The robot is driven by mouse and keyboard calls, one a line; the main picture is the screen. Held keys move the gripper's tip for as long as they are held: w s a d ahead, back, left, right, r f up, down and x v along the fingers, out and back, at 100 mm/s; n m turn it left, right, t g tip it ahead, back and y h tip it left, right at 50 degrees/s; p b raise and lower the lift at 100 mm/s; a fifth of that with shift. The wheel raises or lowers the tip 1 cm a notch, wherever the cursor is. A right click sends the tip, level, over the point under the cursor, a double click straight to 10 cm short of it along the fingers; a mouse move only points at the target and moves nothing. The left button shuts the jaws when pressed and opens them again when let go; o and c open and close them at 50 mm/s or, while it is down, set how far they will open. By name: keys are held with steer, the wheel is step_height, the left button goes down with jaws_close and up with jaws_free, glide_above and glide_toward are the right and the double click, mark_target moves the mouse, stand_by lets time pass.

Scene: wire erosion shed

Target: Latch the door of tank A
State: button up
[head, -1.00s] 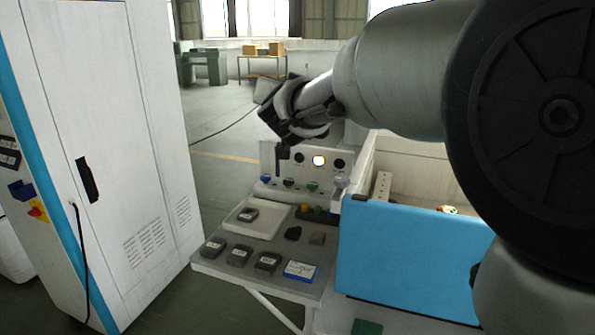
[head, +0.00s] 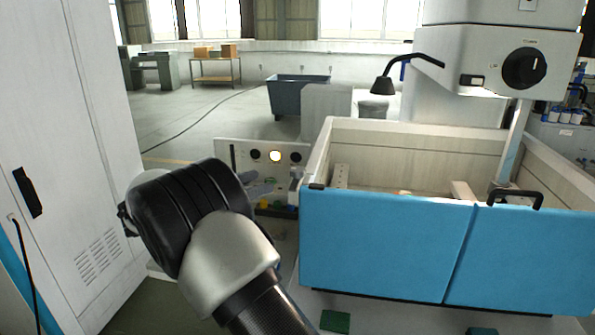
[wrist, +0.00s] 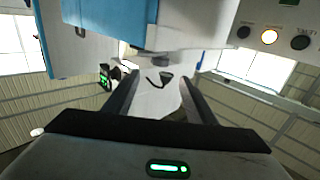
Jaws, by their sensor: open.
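The tank (head: 410,128) stands at right with pale walls and a blue front. The front has a left blue panel (head: 385,245) and a right blue panel (head: 525,255), with a dark seam between them. They look close to flush, but I cannot tell whether the door is latched. A black handle (head: 515,196) sits on top of the right panel. A small dark fitting (head: 316,186) is at the left panel's top left corner. No label for tank A is readable. My gripper (wrist: 160,80) is open with nothing between its fingers. In the head view my arm hides most of it, left of the tank.
A control panel (head: 235,150) with a lit lamp (head: 275,156) stands behind my arm; the lamp also shows in the wrist view (wrist: 269,37). A white cabinet (head: 80,130) is close at left. A grey machine head (head: 500,65) overhangs the tank. A green pad (head: 335,321) lies below the front.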

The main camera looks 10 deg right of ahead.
mark_target(291, 172)
steer(key=x, duration=1.2)
steer(key=shift+w+d, duration=0.15)
steer(key=shift+d, duration=0.2)
steer(key=c, duration=1)
steer(key=shift+c, duration=0.2)
